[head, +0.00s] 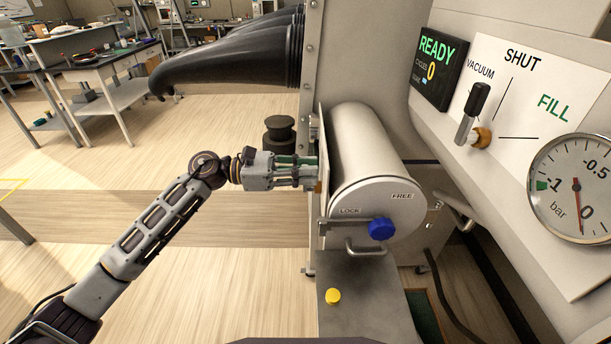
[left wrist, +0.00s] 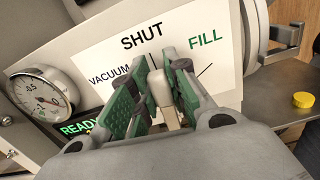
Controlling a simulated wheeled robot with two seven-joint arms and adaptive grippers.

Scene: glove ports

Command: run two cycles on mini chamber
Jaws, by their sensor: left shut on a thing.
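The mini chamber is a pale metal cylinder (head: 365,155) with a round near door (head: 375,208). Its blue knob (head: 381,229) has a bar reaching left under the word LOCK. The display (head: 440,65) reads READY with a 0. The gauge needle (head: 579,205) points near 0. My left gripper (head: 316,173) is at the cylinder's left side. In the left wrist view its green pads close on a pale piece (left wrist: 160,88), mostly hidden. My right gripper is not in view.
A yellow knob (head: 333,296) sits on the grey shelf (head: 365,320) below the door. Black gloves (head: 230,60) stick out at upper left. A dark round stack (head: 280,134) stands behind my gripper. Workbenches (head: 95,65) are far left; the floor between is open.

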